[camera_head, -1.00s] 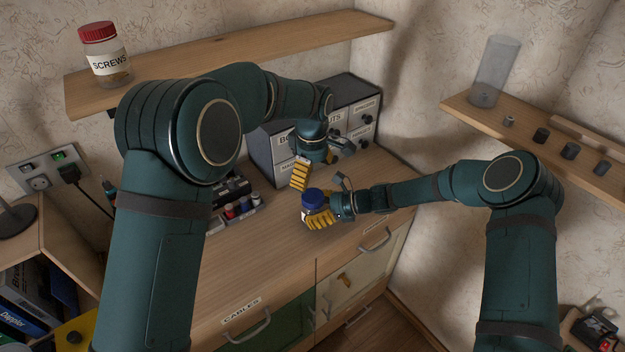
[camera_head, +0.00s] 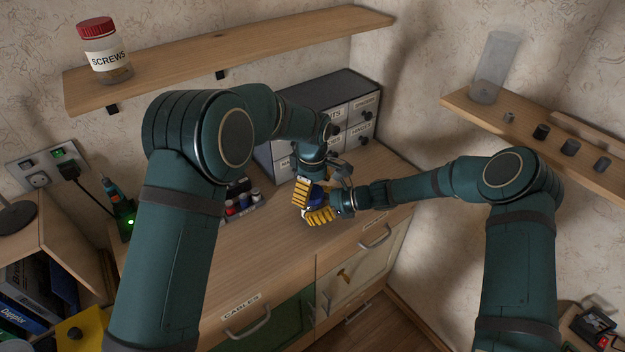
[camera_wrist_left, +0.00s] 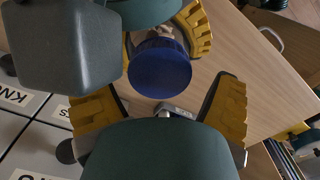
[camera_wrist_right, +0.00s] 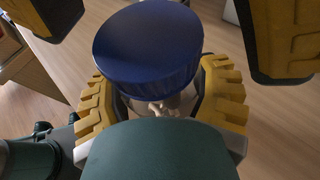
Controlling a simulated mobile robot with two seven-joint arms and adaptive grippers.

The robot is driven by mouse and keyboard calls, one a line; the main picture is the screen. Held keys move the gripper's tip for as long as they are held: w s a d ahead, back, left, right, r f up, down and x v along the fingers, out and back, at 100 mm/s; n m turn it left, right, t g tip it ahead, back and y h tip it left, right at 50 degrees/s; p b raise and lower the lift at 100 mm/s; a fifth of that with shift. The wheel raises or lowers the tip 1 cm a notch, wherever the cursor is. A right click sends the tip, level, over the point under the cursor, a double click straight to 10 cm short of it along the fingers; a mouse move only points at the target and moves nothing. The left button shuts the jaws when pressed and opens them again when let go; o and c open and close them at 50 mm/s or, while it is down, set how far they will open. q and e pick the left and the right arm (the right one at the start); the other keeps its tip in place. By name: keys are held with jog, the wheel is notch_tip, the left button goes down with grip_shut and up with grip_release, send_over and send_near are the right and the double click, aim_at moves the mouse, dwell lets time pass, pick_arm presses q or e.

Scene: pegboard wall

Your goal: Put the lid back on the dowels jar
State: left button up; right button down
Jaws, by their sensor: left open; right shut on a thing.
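The blue lid (camera_wrist_right: 148,45) sits on top of a clear jar (camera_wrist_right: 165,105), whose contents are pale. Whether the lid is fully seated cannot be told. My right gripper (camera_head: 322,217) is shut on the jar below the lid and holds it above the worktop; its yellow fingers flank the jar in the right wrist view. My left gripper (camera_wrist_left: 158,92) is open over the lid, which shows between and beyond its fingers in the left wrist view (camera_wrist_left: 160,68). In the head view the lid (camera_head: 318,196) is mostly hidden by the left gripper.
A grey drawer cabinet (camera_head: 330,100) stands close behind the grippers. A rack of small bottles (camera_head: 240,205) is to the left. A screws jar (camera_head: 105,55) stands on the upper shelf; a clear cylinder (camera_head: 494,70) on the right shelf. The worktop front (camera_head: 240,265) is clear.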

pick_arm(q)
jog(key=shift+f, duration=0.35)
jog(key=c, duration=1.3)
jog(key=shift+m, duration=1.6)
jog(key=o, duration=1.3)
